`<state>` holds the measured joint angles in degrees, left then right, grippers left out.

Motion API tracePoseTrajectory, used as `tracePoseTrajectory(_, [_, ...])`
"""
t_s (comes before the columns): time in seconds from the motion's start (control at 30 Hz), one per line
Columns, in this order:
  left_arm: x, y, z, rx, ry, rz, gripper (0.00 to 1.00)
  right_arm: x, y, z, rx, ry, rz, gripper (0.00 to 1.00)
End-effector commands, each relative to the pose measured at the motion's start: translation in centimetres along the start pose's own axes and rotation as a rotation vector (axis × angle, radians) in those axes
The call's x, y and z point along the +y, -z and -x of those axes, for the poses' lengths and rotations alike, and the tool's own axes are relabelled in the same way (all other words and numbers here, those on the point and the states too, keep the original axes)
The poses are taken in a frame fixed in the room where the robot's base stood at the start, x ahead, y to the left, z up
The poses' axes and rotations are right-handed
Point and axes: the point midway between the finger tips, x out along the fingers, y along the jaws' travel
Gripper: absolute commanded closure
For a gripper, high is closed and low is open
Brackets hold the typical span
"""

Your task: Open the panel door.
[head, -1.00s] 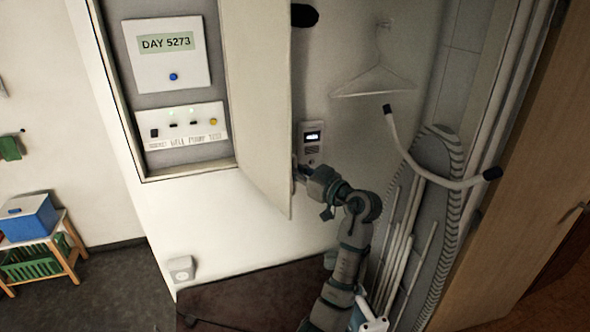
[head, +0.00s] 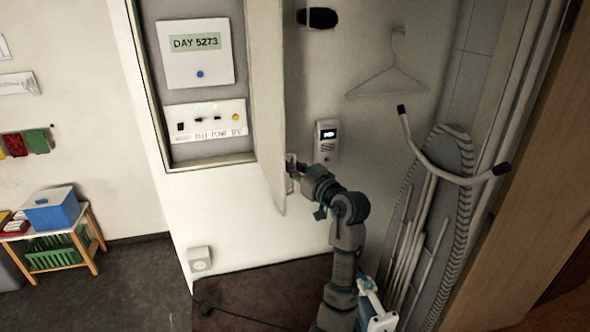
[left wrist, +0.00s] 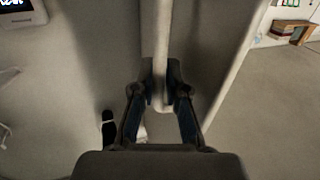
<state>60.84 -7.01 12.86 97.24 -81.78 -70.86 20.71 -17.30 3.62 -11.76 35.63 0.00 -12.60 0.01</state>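The panel door (head: 267,90) is a pale upright board, swung out from the wall cabinet (head: 205,160) and seen at a steep angle in the head view. The cabinet's inside shows beside it. My left gripper (head: 293,170) is at the door's far side, near its lower free edge. In the left wrist view my left gripper (left wrist: 160,92) has both fingers closed in on a narrow upright grey bar (left wrist: 156,40), which looks like the door's handle. The exact contact is partly hidden by the fingertips. My right gripper is not seen.
A display box (head: 195,55) and a button strip (head: 205,120) are inside the cabinet. A wall intercom (head: 327,141), a hanger (head: 388,82) and an ironing board (head: 450,190) stand behind and right of my arm. A blue box (head: 52,212) sits on a shelf at left.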

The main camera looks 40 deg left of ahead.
Motion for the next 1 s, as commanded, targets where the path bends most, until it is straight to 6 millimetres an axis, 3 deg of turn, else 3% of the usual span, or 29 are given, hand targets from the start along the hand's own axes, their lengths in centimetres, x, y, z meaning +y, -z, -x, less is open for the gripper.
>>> tracePoseTrajectory(0.3, [-0.3, 0.0, 0.0, -0.002, 0.001, 0.002, 0.78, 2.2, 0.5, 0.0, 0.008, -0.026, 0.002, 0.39])
tracePoseTrajectory(0.53, [0.0, -0.1, 0.9, -0.003, -0.001, 0.000, 0.78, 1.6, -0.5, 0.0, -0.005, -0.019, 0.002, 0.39])
tracePoseTrajectory(1.0, [-0.2, -0.1, 10.3, -0.003, -0.001, 0.002, 0.78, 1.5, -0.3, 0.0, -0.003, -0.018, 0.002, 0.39])
